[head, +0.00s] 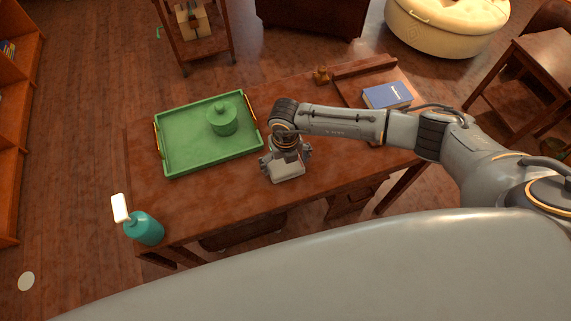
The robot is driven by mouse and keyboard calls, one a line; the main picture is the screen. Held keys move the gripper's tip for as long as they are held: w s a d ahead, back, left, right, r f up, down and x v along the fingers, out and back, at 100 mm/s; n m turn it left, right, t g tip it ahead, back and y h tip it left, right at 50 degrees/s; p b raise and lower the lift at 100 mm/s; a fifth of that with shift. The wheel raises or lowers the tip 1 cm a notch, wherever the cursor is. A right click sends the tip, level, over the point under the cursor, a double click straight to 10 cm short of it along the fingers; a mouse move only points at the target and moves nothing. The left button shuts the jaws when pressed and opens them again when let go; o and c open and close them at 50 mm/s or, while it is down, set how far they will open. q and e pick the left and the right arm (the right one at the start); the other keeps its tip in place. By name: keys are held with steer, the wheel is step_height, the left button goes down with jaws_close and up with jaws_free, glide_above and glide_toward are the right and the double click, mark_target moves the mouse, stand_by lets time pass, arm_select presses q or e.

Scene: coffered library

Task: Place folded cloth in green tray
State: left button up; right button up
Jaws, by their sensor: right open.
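The green tray (190,161) lies on the wooden desk, left of centre in the head view, with a brass-coloured handle at each end. A green lidded pot (223,120) stands in its right half. The folded cloth (288,171) is a pale grey-white pad on the desk, just right of the tray and apart from it. My right gripper (286,164) points down over the cloth, open, with its fingers at the cloth's far part. The gripper hides part of the cloth, and I cannot tell if the fingers touch it. My left gripper is not in view.
A teal bottle with a white top (145,229) stands at the desk's near left corner. A blue book (387,95) and a small brass object (321,75) are at the right and far side. The bare desk (225,195) is clear in front of the tray.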

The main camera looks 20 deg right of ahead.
steer(key=c, duration=0.8)
steer(key=shift+r, duration=0.1)
